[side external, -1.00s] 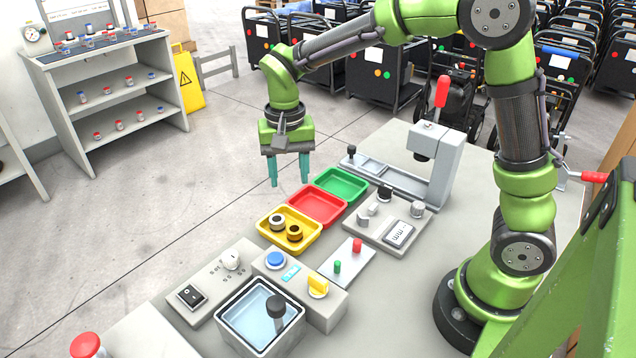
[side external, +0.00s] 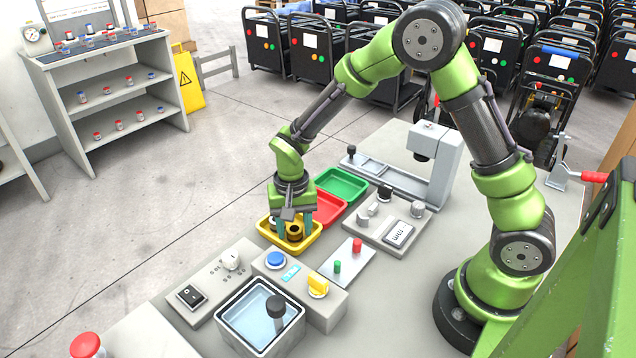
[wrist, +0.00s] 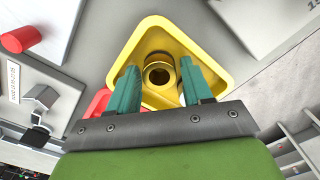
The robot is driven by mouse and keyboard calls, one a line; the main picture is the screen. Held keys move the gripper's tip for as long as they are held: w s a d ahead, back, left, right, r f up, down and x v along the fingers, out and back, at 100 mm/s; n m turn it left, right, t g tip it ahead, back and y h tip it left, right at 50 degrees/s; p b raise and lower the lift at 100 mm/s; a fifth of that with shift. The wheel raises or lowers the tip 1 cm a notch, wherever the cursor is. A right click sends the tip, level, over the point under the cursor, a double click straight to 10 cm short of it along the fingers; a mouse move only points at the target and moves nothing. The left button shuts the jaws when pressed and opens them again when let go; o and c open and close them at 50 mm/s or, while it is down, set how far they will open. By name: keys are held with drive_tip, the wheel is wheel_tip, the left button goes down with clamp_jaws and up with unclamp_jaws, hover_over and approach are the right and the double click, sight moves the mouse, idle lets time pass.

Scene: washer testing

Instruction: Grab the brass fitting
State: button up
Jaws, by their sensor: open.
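A ring-shaped brass fitting (wrist: 160,76) with a dark bore stands in the yellow tray (wrist: 222,62). In the wrist view it lies between the two teal fingers of my gripper (wrist: 159,70), with a visible gap on each side. Another rounded brass-coloured part (wrist: 157,57) shows just behind it, partly hidden. In the side view my gripper (side external: 292,222) is lowered into the yellow tray (side external: 312,240), fingers around a fitting (side external: 295,231). The other fitting is mostly hidden by my gripper there. My gripper is open; contact with the fitting cannot be made out.
A red tray (side external: 332,207) and a green tray (side external: 343,183) stand behind the yellow one. A control box with a blue button (side external: 276,259) and a water basin (side external: 248,344) are in front. A press stand (side external: 446,160) rises to the right.

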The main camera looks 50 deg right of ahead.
drive_tip(key=shift+f, duration=0.1)
drive_tip(key=shift+c, duration=0.3)
drive_tip(key=c, duration=0.8)
